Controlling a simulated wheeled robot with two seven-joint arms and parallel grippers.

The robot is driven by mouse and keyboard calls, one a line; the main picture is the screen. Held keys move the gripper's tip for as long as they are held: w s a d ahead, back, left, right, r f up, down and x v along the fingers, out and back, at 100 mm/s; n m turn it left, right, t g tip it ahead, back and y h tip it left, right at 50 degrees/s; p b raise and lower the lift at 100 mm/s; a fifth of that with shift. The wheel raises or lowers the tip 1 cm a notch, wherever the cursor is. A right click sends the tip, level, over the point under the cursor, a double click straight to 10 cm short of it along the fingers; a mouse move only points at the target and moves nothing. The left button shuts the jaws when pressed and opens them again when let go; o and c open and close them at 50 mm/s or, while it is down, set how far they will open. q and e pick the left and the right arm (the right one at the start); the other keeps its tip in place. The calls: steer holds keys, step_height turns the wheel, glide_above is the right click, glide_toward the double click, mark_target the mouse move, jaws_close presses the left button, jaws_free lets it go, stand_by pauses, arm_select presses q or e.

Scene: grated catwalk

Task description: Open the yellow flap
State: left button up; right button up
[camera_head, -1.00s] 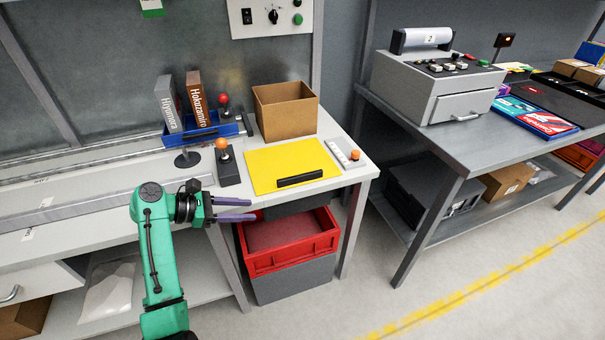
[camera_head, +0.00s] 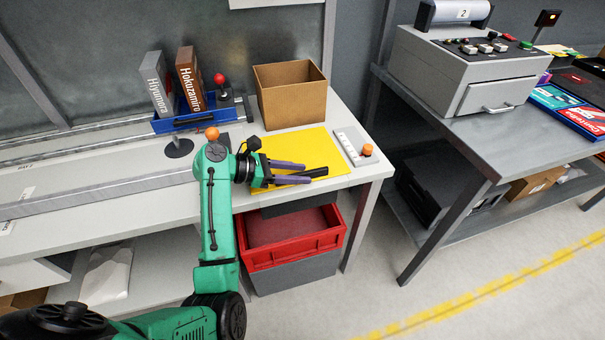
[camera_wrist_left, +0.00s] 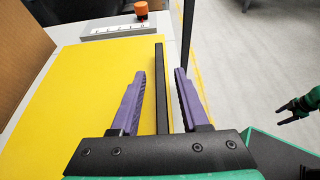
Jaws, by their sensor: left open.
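The yellow flap (camera_head: 318,148) lies flat and closed on the bench top, with a black bar handle (camera_head: 319,172) along its front edge. My left gripper (camera_head: 307,172) is open at this handle. In the left wrist view the black handle (camera_wrist_left: 161,90) runs between the two purple fingers of my left gripper (camera_wrist_left: 160,72), with a gap visible on each side. The yellow flap (camera_wrist_left: 85,90) fills the left of that view. My right gripper (camera_wrist_left: 284,114) shows small at the right edge of the wrist view, away from the flap; its jaw state is unclear.
A cardboard box (camera_head: 291,102) stands behind the flap. A grey panel with an orange knob (camera_head: 367,150) sits to its right. A blue tray (camera_head: 197,119) with books and a red-topped joystick (camera_head: 219,79) are at the back left. A red crate (camera_head: 293,248) is below the bench.

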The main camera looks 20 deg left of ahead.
arm_select(q)
steer(key=shift+w+d+f, duration=0.25)
steer(key=shift+w+d, duration=0.05)
steer(key=shift+d, duration=0.25)
jaws_close()
stand_by(1.0)
